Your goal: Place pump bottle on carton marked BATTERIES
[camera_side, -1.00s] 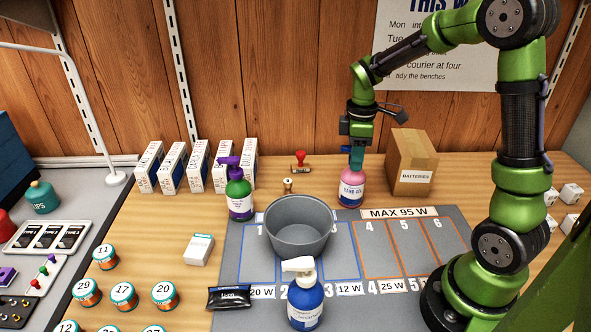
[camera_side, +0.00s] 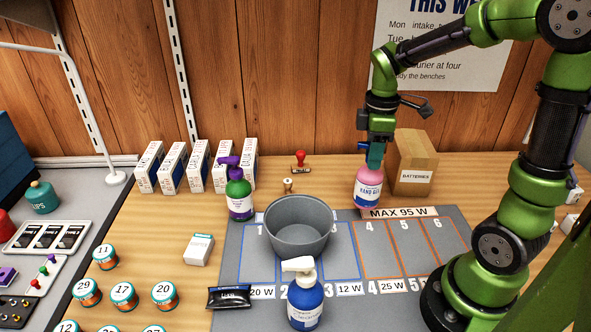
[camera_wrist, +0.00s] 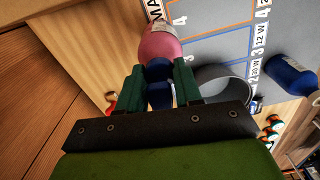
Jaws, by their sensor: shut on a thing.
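The pink pump bottle (camera_side: 368,188) with a white label and blue pump is in my gripper (camera_side: 374,152), which is shut on its pump. The bottle hangs roughly upright, just left of and in front of the carton marked BATTERIES (camera_side: 415,163). Whether its base clears the table is hard to tell. In the wrist view the pink bottle (camera_wrist: 160,42) shows beyond the jaws (camera_wrist: 160,85), with the blue pump between them. The carton is brown, with a white label on its front. It does not show in the wrist view.
A purple-topped green pump bottle (camera_side: 239,195) and a blue bottle with white pump (camera_side: 305,295) stand around a grey bucket (camera_side: 299,228) on the mat (camera_side: 440,238). A red stamp (camera_side: 300,160) and white boxes (camera_side: 197,166) stand along the back.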

